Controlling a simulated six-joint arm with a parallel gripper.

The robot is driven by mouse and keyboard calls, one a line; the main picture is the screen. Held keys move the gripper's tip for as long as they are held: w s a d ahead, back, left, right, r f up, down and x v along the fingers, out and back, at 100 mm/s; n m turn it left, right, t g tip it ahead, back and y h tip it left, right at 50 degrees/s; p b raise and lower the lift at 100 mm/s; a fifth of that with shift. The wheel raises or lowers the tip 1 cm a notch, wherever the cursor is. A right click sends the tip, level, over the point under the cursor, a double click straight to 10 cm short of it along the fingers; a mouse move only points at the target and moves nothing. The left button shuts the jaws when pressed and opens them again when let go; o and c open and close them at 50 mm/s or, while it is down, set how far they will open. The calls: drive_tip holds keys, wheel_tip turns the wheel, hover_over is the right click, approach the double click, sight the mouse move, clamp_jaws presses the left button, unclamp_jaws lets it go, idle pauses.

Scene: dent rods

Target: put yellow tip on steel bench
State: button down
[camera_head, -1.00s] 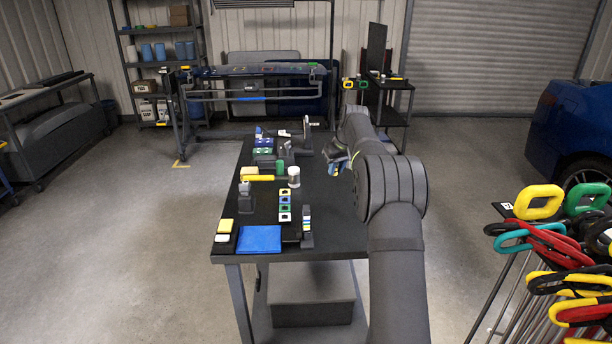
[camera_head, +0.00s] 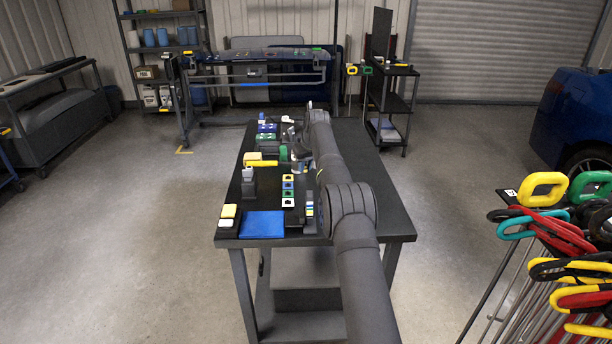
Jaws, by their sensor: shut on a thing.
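The bench (camera_head: 375,165) with a dark top and metal legs stands in the middle of the head view. My gripper (camera_head: 300,165) is low over its middle, beside the green roll (camera_head: 283,154). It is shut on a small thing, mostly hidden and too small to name. A strip with coloured square tips (camera_head: 288,190) stands in front of the gripper, with a yellow square among them. I cannot tell which piece is the task's yellow tip.
A yellow bar (camera_head: 262,163) lies left of my gripper. The bench's right side is clear. A rack of coloured-handled tools (camera_head: 560,240) stands at the right.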

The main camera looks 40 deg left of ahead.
sight(304, 181)
drive_tip(key=shift+f, duration=2.05)
drive_tip(key=shift+f, duration=0.1)
drive_tip(key=c, duration=1.3)
unclamp_jaws()
drive_tip(key=v, duration=1.2)
